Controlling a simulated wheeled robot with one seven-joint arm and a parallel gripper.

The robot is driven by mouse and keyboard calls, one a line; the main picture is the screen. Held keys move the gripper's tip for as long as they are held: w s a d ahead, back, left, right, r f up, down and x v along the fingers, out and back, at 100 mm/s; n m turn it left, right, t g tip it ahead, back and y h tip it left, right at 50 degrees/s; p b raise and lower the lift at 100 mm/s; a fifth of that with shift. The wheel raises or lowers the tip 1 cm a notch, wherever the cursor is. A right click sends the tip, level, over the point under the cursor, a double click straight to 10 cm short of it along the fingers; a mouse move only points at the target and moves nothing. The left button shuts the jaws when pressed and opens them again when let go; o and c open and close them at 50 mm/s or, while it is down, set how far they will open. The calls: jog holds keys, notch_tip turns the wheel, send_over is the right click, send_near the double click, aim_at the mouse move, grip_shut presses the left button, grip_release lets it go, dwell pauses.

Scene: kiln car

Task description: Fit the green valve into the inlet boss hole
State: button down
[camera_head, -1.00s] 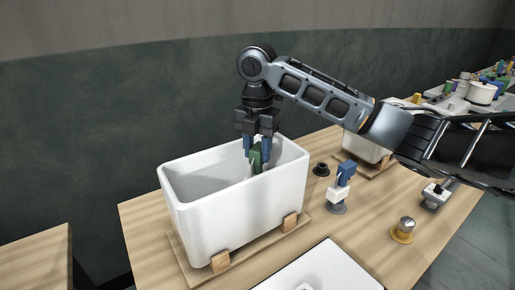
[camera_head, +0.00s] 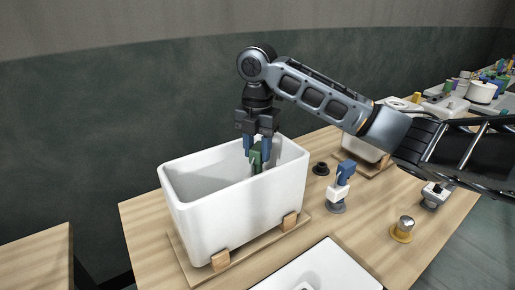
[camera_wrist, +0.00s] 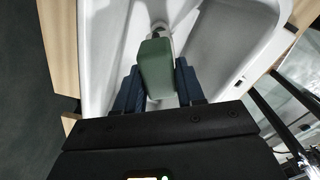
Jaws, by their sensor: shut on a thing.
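The green valve (camera_head: 256,157) is held between the blue fingers of my gripper (camera_head: 257,148), inside the right end of the white tank (camera_head: 240,215). In the wrist view the green valve (camera_wrist: 157,68) is a block between the two blue fingers (camera_wrist: 158,88), with a darker grey tip at its far end. That tip points at a round white boss (camera_wrist: 158,27) on the tank. I cannot tell from these views whether the tip is in the boss hole or just short of it. The tank's front wall hides the valve's lower end in the head view.
The tank stands on a wooden board with blocks (camera_head: 220,260). To its right are a black ring (camera_head: 321,169), a blue-and-white valve on a grey base (camera_head: 340,188) and a yellow-based knob (camera_head: 403,229). A white panel (camera_head: 325,270) lies in front.

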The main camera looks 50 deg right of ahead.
jog(key=shift+f+b, duration=0.95)
jog(key=shift+f, duration=0.65)
dwell(0.3)
jog(key=c, duration=0.6)
grip_release()
jog(key=shift+r+p, duration=2.75)
jog(key=shift+r, duration=1.25)
